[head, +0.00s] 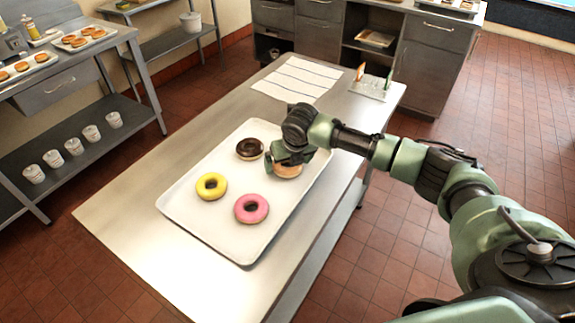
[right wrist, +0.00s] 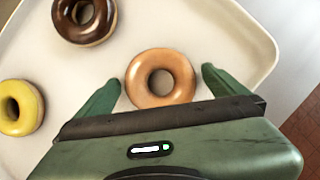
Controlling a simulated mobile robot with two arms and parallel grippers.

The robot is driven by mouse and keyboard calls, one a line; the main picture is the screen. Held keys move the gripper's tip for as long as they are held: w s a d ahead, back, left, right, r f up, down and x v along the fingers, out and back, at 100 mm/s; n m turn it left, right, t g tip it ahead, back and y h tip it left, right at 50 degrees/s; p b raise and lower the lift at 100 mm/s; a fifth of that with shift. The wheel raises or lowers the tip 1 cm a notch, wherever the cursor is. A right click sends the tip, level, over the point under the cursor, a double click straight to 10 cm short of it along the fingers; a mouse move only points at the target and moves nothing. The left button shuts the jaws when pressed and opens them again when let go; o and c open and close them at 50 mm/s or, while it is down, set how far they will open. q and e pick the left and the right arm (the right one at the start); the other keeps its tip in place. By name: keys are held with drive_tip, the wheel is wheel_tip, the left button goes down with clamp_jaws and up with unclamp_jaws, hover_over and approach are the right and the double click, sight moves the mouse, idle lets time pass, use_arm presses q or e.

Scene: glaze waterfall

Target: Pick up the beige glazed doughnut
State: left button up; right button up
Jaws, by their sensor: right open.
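The beige glazed doughnut (right wrist: 160,78) lies on the white tray, between the fingers of my right gripper (right wrist: 158,88) in the right wrist view. In the head view the doughnut (head: 288,171) is partly hidden beneath my right gripper (head: 281,164). My right gripper is open and empty, its fingers pointing down over the doughnut. My left gripper is not in view.
The tray (head: 240,250) also holds a chocolate doughnut (head: 249,149), a yellow one (head: 211,186) and a pink one (head: 251,208). It lies on a steel table (head: 130,215).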

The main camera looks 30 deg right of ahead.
drive_tip(key=c, duration=1.3)
drive_tip(key=shift+r, duration=0.1)
